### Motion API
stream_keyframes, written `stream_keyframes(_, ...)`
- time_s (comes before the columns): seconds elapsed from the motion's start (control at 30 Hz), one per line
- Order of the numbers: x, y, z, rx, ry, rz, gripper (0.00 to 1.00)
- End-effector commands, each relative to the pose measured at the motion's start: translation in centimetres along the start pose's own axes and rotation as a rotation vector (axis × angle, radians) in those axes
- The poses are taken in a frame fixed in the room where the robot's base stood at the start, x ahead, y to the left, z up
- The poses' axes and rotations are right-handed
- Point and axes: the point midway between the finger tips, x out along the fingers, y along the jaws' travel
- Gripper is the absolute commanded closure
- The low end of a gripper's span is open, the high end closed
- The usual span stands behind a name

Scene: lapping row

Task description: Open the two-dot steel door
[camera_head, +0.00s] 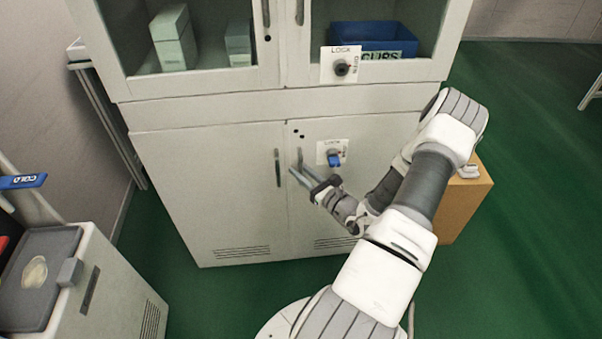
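The two-dot steel door (375,135) is the lower right door of a grey cabinet, with small dark dots near its top left corner. It looks shut. A plate marked LOCK with a blue turn knob (335,160) is on it. My gripper (296,163) is at the door's left edge, its two fingers apart around or beside the door's upright handle. The fingers overlap the handle in the picture, so I cannot tell whether they touch it. My arm hides the door's lower right part.
The lower left door (215,185) has its own handle. Above are glass doors, with a LOCK/OPEN plate (341,65) and a blue bin (372,40). An orange-brown box (465,200) stands right of the cabinet. A grey cooler-like unit (95,285) stands at left.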

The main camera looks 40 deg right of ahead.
Motion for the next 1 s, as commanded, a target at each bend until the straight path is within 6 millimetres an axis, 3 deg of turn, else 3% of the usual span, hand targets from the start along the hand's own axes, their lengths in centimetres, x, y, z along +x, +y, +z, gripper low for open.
stream_keyframes(0.27,0.15,0.01,0.01,0.000,0.001,0.000,0.72)
stream_keyframes(0.43,0.12,0.01,0.00,0.000,0.001,0.000,1.00)
stream_keyframes(1.0,0.09,-0.01,-0.03,0.000,0.001,0.000,1.00)
